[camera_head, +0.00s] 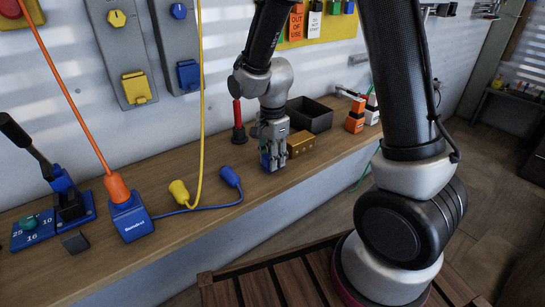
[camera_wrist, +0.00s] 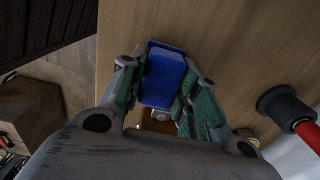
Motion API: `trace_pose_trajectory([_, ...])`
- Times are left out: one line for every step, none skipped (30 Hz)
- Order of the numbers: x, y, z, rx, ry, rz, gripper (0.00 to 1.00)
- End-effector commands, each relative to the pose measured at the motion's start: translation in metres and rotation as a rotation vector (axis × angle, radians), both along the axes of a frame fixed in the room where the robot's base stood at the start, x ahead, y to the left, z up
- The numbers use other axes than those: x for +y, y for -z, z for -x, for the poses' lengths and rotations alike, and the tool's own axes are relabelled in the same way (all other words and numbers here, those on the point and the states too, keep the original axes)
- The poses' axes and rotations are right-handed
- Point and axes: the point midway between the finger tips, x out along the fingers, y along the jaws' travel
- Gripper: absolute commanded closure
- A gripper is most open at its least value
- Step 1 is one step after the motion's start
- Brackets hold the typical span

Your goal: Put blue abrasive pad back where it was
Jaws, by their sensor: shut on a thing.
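My gripper (camera_head: 273,163) is low over the wooden bench (camera_head: 180,165), fingers pointing down. In the wrist view, its two fingers (camera_wrist: 160,95) are shut on the blue abrasive pad (camera_wrist: 163,73), one on each side. In the head view, only a small blue part of the pad (camera_head: 265,159) shows beside the fingers. The pad is at or just above the bench top; I cannot tell whether it touches. A brass-coloured block (camera_head: 301,144) stands just right of the gripper, and part of it may show below the pad in the wrist view.
A black open bin (camera_head: 309,115) stands behind the gripper. A red-handled tool (camera_head: 238,122) stands left of it. Blue and yellow connectors (camera_head: 230,177) with cables lie to the left.

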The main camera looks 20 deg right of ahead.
Motion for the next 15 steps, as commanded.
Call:
trace_pose_trajectory([0.0000,0.0001,-0.0001,0.000,0.000,0.000,0.91])
trace_pose_trajectory([0.0000,0.0006,0.0000,0.000,0.000,0.000,0.91])
trace_pose_trajectory([0.0000,0.0017,0.0000,0.001,0.000,0.000,0.91])
trace_pose_trajectory([0.0000,0.0027,0.0001,0.001,0.000,0.000,0.91])
trace_pose_trajectory([0.0000,0.0032,0.0000,0.001,0.000,0.000,0.67])
trace_pose_trajectory([0.0000,0.0028,-0.0001,0.000,0.000,0.000,0.59])
trace_pose_trajectory([0.0000,0.0028,0.0000,0.000,0.000,0.000,0.54])
trace_pose_trajectory([0.0000,0.0028,0.0000,0.000,0.000,0.000,0.48])
trace_pose_trajectory([0.0000,0.0028,0.0001,0.001,0.000,0.000,0.47])
trace_pose_trajectory([0.0000,0.0028,0.0000,0.001,0.000,0.000,0.47])
trace_pose_trajectory([0.0000,0.0027,0.0000,0.001,0.000,0.000,0.47])
trace_pose_trajectory([0.0000,0.0027,0.0000,0.001,0.000,0.000,0.47])
trace_pose_trajectory([0.0000,0.0027,0.0000,0.000,0.000,0.000,0.47])
trace_pose_trajectory([0.0000,0.0027,0.0000,0.000,0.000,0.000,0.47])
trace_pose_trajectory([0.0000,0.0026,0.0000,0.000,0.000,0.000,0.47])
